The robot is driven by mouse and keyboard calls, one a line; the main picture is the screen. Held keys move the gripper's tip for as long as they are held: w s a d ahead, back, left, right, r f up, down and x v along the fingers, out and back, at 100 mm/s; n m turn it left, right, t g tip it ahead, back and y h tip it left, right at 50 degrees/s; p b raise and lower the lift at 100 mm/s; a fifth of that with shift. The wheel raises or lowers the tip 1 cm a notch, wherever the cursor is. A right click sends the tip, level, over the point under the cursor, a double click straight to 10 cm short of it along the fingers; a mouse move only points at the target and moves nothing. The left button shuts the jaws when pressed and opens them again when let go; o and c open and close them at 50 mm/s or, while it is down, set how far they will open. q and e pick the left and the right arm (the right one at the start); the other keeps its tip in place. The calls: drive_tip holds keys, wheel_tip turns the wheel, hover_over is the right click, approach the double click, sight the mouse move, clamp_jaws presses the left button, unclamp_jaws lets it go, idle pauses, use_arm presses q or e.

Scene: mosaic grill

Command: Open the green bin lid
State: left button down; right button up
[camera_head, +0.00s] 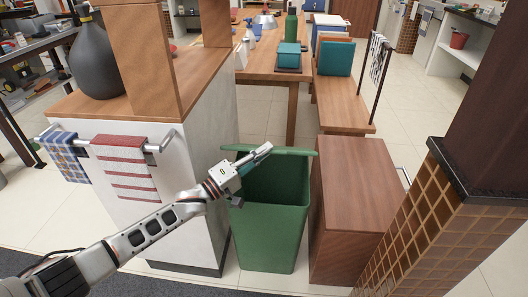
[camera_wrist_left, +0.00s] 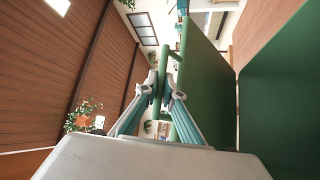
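The green bin (camera_head: 270,235) stands on the floor between the white counter and a brown cabinet. Its mouth is uncovered and I see into its dark inside. The lid (camera_head: 293,151) stands raised at the back of the bin and shows nearly edge-on. My left gripper (camera_head: 266,150) is at the lid's upper edge, left of its middle. In the left wrist view the lid is a broad green panel (camera_wrist_left: 205,75). A thin green handle bar (camera_wrist_left: 162,70) runs between my left fingertips (camera_wrist_left: 162,92), which look closed around it. My right gripper is not in view.
The white counter (camera_head: 200,190) with a wooden top is close on the left, with towels on a rail (camera_head: 125,165). The brown cabinet (camera_head: 350,210) is close on the right. A wooden table (camera_head: 270,65) stands behind, with open floor before it.

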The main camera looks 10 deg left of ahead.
use_arm(q)
drive_tip(key=w+r+p, duration=0.1)
drive_tip(key=r, duration=0.1)
drive_tip(key=w+r+n+y+p, duration=0.1)
drive_tip(key=w+r, duration=0.1)
drive_tip(key=w+r+n+p, duration=0.1)
drive_tip(key=w+r, duration=0.1)
drive_tip(key=shift+d+r+g, duration=0.1)
drive_tip(key=shift+g, duration=0.3)
drive_tip(key=shift+w+r+y, duration=0.1)
drive_tip(key=shift+w+y, duration=0.3)
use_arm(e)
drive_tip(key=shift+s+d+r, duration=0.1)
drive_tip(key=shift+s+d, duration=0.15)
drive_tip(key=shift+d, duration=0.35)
use_arm(q)
drive_tip(key=c, duration=2.4)
unclamp_jaws()
drive_tip(key=shift+c, duration=0.2)
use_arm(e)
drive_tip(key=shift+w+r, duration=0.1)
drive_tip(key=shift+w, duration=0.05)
